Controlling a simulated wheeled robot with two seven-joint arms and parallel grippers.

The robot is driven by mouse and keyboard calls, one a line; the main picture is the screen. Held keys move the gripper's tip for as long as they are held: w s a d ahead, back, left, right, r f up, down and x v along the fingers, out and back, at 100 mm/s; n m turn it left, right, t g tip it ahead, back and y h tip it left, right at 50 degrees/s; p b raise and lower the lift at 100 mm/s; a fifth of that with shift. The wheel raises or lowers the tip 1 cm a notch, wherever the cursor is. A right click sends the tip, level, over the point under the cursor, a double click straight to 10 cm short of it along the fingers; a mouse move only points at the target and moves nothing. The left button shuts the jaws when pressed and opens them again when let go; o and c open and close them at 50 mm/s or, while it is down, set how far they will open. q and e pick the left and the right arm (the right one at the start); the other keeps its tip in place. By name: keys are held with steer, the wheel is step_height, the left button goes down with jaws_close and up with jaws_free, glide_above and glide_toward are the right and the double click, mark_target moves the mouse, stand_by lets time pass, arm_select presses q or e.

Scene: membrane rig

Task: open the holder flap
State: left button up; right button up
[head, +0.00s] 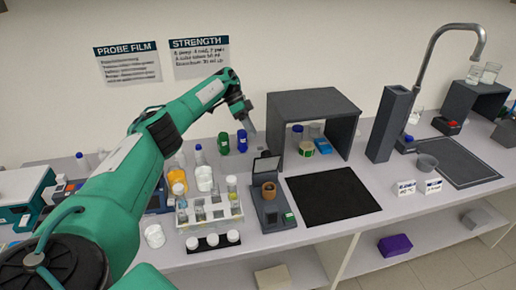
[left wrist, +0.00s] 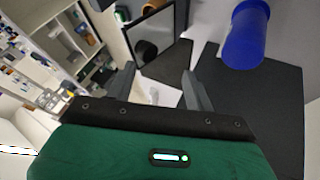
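The holder (head: 271,212) is a dark device on the bench, left of the black mat. Its framed flap (head: 266,165) stands up at the back, above a brown ring-shaped piece (head: 269,190). The framed flap also shows at the top of the left wrist view (left wrist: 162,38), with a dark round piece beside it. My left gripper (head: 250,126) is in the air above and behind the flap, not visibly touching it. Its two fingers (left wrist: 160,88) are apart with nothing held between them. My right gripper is not in view.
A tube rack (head: 208,213) with vials stands left of the holder. A blue bottle (head: 242,141) and a green one (head: 223,143) stand behind it. A dark open-fronted box (head: 345,118) is at the back right. The black mat (head: 332,196) is bare.

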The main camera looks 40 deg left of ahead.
arm_select(q)
steer(key=d+b+v, duration=0.1)
steer(key=v, duration=0.5)
steer(key=shift+s+r, duration=0.3)
steer(key=shift+r, duration=0.2)
